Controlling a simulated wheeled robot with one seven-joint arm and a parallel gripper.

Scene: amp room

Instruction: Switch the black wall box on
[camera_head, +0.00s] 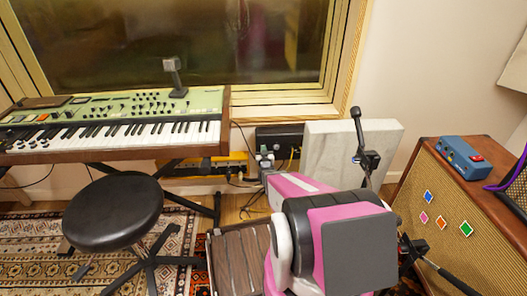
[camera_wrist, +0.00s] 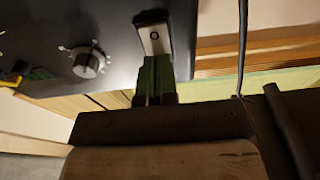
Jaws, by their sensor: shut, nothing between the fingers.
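The black wall box (camera_head: 281,137) is low on the wall below the window in the head view, partly hidden behind my gripper. In the wrist view the box (camera_wrist: 100,25) fills the upper left, with a round knob (camera_wrist: 88,62) and a pale-framed rocker switch (camera_wrist: 154,36) near its edge. The switch carries a small ring mark. My gripper (camera_wrist: 155,62) is shut and empty, its fingertips right at the switch's lower end in the picture; whether they touch it I cannot tell. In the head view my gripper (camera_head: 265,158) is in front of the box.
A grey panel (camera_head: 345,150) leans right of the box. A keyboard (camera_head: 115,130) on a stand and a black stool (camera_head: 113,212) are left. A tan amp (camera_head: 455,205) with a blue pedal (camera_head: 463,157) is right. A dark cable (camera_wrist: 242,45) hangs near the box.

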